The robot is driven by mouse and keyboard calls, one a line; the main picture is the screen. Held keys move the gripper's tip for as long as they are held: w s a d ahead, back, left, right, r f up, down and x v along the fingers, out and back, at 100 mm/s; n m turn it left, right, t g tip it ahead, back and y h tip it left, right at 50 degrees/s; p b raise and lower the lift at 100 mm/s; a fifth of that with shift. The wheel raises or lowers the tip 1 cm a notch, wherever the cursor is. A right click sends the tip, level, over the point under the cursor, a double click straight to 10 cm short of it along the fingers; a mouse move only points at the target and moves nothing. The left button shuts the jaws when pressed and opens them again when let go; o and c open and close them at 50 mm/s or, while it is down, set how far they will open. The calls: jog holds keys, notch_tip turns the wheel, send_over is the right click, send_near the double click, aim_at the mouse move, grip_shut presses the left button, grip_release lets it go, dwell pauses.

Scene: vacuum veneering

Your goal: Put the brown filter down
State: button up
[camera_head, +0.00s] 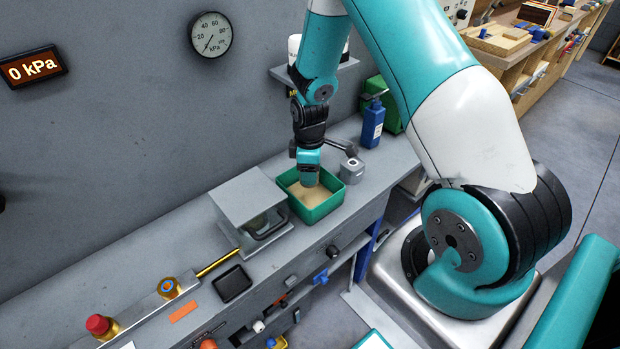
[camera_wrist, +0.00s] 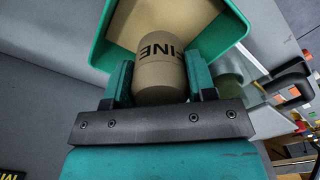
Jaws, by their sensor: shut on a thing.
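A green open bin (camera_head: 323,211) with a tan inside floor stands on the grey bench. In the head view my gripper (camera_head: 309,178) points down over this bin, and the filter's lower end shows at its opening. The bin also fills the top of the wrist view (camera_wrist: 237,28). I cannot tell whether the filter touches the bin floor.
A grey box-like housing (camera_head: 248,196) stands close left of the bin. A small grey block with a lever (camera_head: 352,170) is close right, and a blue bottle (camera_head: 373,124) stands farther right. A black square pad (camera_head: 232,283) lies on the bench at front left.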

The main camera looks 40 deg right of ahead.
notch_tip(320, 180, down, 4)
jog(key=shift+r, duration=0.1)
